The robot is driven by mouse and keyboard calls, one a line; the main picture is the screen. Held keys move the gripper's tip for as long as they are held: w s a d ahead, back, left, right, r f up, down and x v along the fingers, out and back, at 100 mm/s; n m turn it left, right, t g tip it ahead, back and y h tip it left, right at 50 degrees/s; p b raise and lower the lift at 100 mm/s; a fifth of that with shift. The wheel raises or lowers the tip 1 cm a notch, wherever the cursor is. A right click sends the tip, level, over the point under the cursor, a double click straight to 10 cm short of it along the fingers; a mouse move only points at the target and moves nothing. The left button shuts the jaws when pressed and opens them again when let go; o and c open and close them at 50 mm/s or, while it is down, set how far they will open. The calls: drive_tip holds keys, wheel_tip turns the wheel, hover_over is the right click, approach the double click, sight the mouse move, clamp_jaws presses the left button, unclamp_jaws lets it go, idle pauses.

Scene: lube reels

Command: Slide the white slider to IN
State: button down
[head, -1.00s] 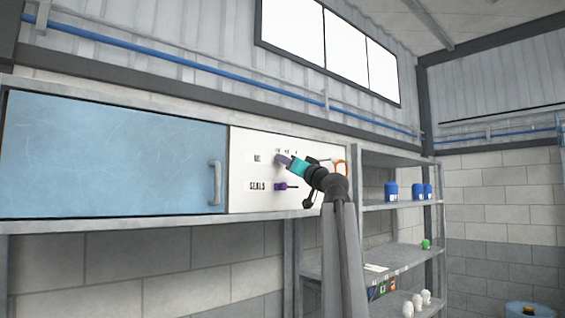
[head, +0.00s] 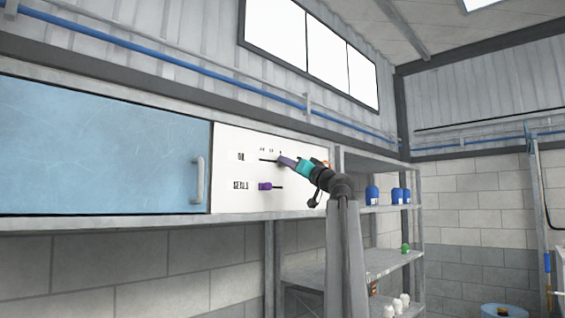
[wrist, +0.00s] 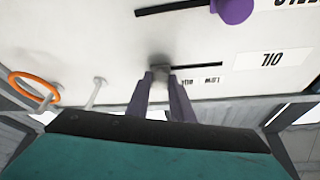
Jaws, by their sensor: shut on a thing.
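The white panel (head: 228,195) has an upper slot (head: 265,160) beside the label OIL (head: 241,156). In the wrist view the panel appears upside down, with the OIL slot (wrist: 205,65) running right from my fingers. My gripper (wrist: 161,75) is shut on a small pale slider knob (wrist: 161,69), mostly hidden between the purple fingertips. Small marks stand along the slot; one reads LOW (wrist: 211,80), and I cannot make out a mark IN. In the head view my gripper (head: 282,161) covers the slot's right part.
A purple slider (head: 264,186) sits at the left of the SEALS slot below. An orange ring (wrist: 33,92) and a pale peg (wrist: 97,92) are on the panel side left of my fingers in the wrist view. A blue door (head: 100,150) lies left; shelves (head: 385,208) with bottles stand right.

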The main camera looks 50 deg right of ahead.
drive_tip(key=shift+s+f, duration=0.1)
drive_tip(key=shift+f, duration=0.25)
drive_tip(key=c, duration=1.9)
unclamp_jaws()
drive_tip(key=shift+c, duration=0.2)
drive_tip(key=o, duration=0.4)
drive_tip(key=shift+s+d, duration=0.2)
drive_tip(key=shift+d, duration=0.1)
drive_tip(key=b+v, duration=0.4)
drive_tip(key=v, duration=0.9)
drive_tip(key=shift+s+a, duration=0.3)
drive_tip(key=shift+a, duration=0.05)
